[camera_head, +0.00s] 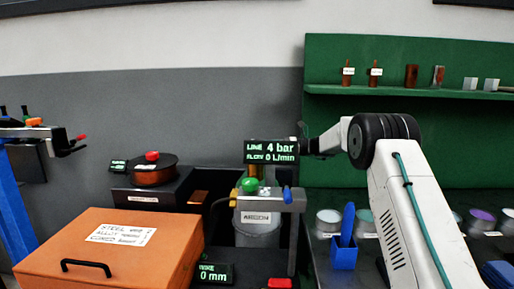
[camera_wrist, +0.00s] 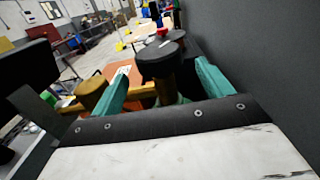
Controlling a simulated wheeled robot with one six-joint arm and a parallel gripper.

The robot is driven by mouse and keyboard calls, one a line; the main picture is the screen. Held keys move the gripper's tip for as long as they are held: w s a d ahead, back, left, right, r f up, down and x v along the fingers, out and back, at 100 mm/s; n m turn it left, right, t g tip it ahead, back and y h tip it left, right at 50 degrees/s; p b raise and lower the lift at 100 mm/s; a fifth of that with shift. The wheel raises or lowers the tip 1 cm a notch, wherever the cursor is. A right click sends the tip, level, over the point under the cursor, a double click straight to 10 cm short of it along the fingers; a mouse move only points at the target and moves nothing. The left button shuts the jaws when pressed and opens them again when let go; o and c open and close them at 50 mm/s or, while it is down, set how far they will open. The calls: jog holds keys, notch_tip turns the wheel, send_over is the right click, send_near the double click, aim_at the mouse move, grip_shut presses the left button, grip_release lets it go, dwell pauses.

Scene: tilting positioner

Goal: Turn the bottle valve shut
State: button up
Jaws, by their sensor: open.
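A grey bottle labelled ARGON (camera_head: 257,235) stands in the middle of the head view, with a green knob (camera_head: 249,184) at its top front. A display reading 4 bar and 0 L/min (camera_head: 271,152) hides what is above it. In the wrist view a dark round knob on a brown stem (camera_wrist: 160,58), apparently the bottle valve, stands between the teal fingers of my gripper (camera_wrist: 161,72). The fingers are open, one on each side, with a gap visible at the left; contact at the right cannot be told. In the head view my gripper is mostly hidden behind the display.
An orange box (camera_head: 120,245) with a black handle stands at front left. A copper-coloured spool (camera_head: 152,170) with a red knob sits behind it. A blue holder (camera_head: 344,255) and several small tubs are at right. A grey wall (camera_wrist: 255,60) rises close on the wrist view's right.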

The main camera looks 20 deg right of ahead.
jog(key=x, duration=0.5)
jog(key=shift+d, duration=0.1)
jog(key=c, duration=1)
jog(key=shift+m+t, duration=0.3)
jog(key=shift+t, duration=0.2)
jog(key=m+t+h, duration=0.1)
jog(key=m+t, duration=0.1)
jog(key=t, duration=0.1)
jog(key=shift+h, duration=0.4)
jog(key=shift+m+t+h, duration=1.4)
jog(key=shift+m+t, duration=0.2)
jog(key=shift+t, duration=0.3)
jog(key=shift+w+h, duration=0.1)
jog(key=shift+h, duration=0.2)
